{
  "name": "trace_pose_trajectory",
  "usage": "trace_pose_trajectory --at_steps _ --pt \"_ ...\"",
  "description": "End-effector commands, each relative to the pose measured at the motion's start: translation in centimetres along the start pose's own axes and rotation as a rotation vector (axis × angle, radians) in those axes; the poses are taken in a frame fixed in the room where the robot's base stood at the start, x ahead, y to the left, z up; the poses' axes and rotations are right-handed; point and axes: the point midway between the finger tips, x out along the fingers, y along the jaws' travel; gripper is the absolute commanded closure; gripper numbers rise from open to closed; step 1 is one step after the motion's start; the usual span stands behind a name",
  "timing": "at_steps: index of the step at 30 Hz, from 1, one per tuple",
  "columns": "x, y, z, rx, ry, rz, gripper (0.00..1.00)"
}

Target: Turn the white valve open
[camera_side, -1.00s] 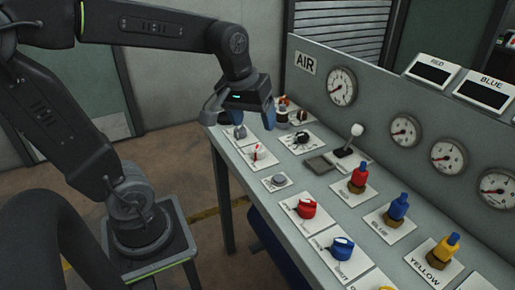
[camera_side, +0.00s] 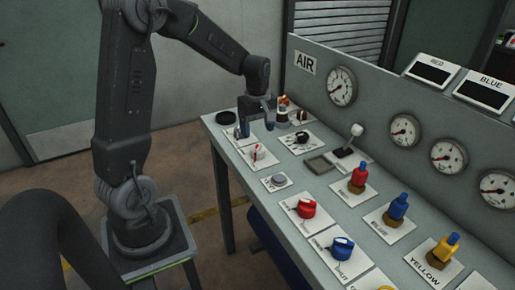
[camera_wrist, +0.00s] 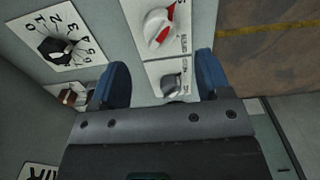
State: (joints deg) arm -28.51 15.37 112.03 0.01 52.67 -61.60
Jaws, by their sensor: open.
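My gripper (camera_side: 256,127) is at the far end of the panel table, pointing down, its fingers open and close above the surface. In the wrist view, its two blue fingers (camera_wrist: 163,82) stand apart with a small grey-white knob (camera_wrist: 172,84) on a labelled plate visible between them; I cannot tell whether they touch it. A larger white knob with red marks (camera_wrist: 158,28) sits on the adjoining plate, outside the fingers; it also shows in the side view (camera_side: 258,152). I cannot tell for certain which knob is the white valve. In the side view, the fingers hide the small knob.
A black numbered dial (camera_wrist: 58,46) and a brownish knob (camera_wrist: 68,96) lie left of the fingers. A white-topped lever (camera_side: 356,131), red valve (camera_side: 358,179), blue valve (camera_side: 398,207) and gauges (camera_side: 341,86) are right.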

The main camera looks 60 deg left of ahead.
Motion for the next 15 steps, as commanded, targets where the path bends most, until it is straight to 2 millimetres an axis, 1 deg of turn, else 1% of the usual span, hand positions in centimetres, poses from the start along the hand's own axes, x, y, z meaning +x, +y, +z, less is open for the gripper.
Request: trace_pose_trajectory --at_steps 1,6,10,15 --pt "1.2 -0.1 0.0 0.001 -0.003 -0.005 0.29" --pt "4.4 -0.1 0.1 0.001 -0.002 -0.004 0.29" --pt "6.1 0.0 0.0 0.002 -0.001 -0.002 0.29" --pt "7.3 0.0 0.0 0.002 0.0 0.0 0.29"
